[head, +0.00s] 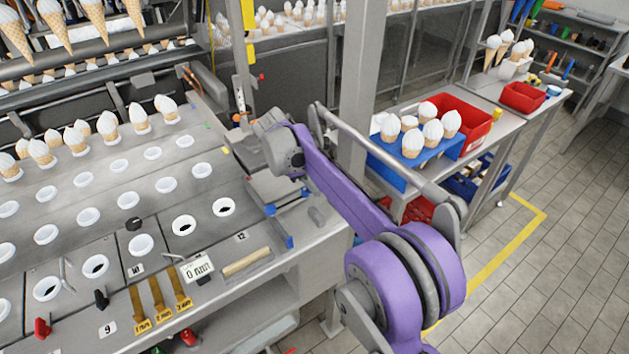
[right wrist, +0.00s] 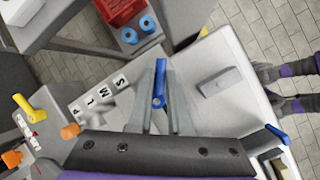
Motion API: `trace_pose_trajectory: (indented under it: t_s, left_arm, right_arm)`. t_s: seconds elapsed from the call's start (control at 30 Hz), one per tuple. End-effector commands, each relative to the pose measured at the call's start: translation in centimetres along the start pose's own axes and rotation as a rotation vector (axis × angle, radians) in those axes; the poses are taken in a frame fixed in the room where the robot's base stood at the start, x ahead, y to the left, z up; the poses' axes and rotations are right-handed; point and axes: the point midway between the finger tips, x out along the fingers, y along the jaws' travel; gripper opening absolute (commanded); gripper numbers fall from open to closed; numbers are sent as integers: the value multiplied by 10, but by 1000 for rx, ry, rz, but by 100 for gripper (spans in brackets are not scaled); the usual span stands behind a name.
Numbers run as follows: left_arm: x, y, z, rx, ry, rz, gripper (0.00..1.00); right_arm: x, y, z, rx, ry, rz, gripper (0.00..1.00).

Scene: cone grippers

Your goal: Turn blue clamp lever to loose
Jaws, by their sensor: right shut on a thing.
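The blue clamp lever (right wrist: 159,84) shows in the right wrist view as a short blue handle with a round end. It stands between the two grey fingers of my right gripper (right wrist: 162,98), which is shut on it. In the head view my purple right arm reaches to the bench's right end, and its wrist hides the fingertips and the held lever. A second blue lever (right wrist: 278,134) lies to the right in the right wrist view. My left gripper is in neither view.
A lettered strip (right wrist: 100,95) lies left of the fingers, and a grey block (right wrist: 218,82) lies to their right. In the head view a grey post (head: 357,90) stands close behind my arm. A blue tray of cones (head: 388,172) is to the right.

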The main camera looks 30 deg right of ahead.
Motion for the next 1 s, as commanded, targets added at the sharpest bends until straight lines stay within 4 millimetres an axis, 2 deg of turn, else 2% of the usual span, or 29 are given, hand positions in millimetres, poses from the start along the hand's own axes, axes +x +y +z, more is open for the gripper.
trace_pose_trajectory:
  t_s: [0.6, 1.0]
  left_arm:
    - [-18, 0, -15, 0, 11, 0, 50]
    - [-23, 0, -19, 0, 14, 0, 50]
  right_arm:
    - [-5, -11, -5, 502, -106, -209, 0]
    - [-7, -15, -9, 673, -141, -281, 0]
